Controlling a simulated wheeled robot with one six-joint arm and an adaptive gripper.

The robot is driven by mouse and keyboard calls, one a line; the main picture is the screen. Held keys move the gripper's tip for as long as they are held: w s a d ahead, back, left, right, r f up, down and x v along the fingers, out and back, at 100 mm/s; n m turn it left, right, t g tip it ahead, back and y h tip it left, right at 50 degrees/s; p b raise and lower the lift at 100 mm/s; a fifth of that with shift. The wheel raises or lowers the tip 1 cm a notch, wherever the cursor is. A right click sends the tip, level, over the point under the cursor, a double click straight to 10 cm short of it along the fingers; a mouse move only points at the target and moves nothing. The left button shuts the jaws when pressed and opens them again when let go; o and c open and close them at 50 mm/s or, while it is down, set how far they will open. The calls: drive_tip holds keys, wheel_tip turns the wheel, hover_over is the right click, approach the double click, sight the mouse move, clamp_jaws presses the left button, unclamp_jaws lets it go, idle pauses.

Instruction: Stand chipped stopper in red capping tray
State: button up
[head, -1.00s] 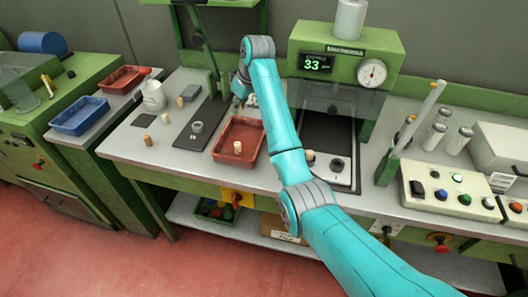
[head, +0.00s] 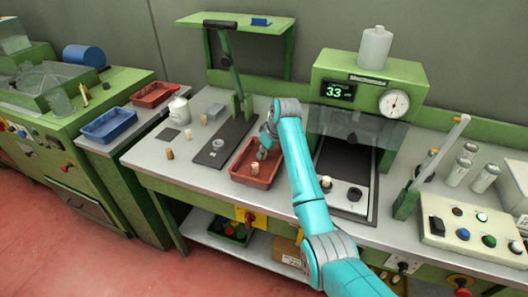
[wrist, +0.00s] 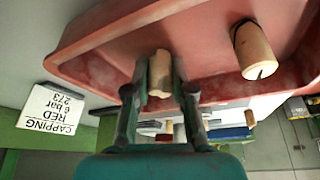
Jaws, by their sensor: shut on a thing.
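The red capping tray (head: 247,182) lies on the bench in the head view; its red wall and floor fill the top of the wrist view. My gripper (wrist: 160,85) is shut on a pale cork stopper (wrist: 160,72), whose visible end looks uneven. In the head view my gripper (head: 263,153) is over the tray; whether the held stopper touches the floor I cannot tell. Another cork stopper (wrist: 253,50) with a dark notch at its end is in the tray beside the held one; it stands near the front in the head view (head: 255,168).
A label reading CAPPING RED (wrist: 53,110) lies by the tray. A dark mat with a grey ring (head: 218,144) is left of it. More stoppers (head: 169,154) stand further left. A press with a display (head: 338,92) stands right. Blue (head: 108,125) and red (head: 155,94) trays are far left.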

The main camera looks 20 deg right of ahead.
drive_tip(key=o, duration=0.7)
drive_tip(key=shift+f, duration=0.1)
drive_tip(key=shift+c, duration=0.2)
drive_tip(key=v, duration=1.2)
drive_tip(key=shift+s, duration=0.1)
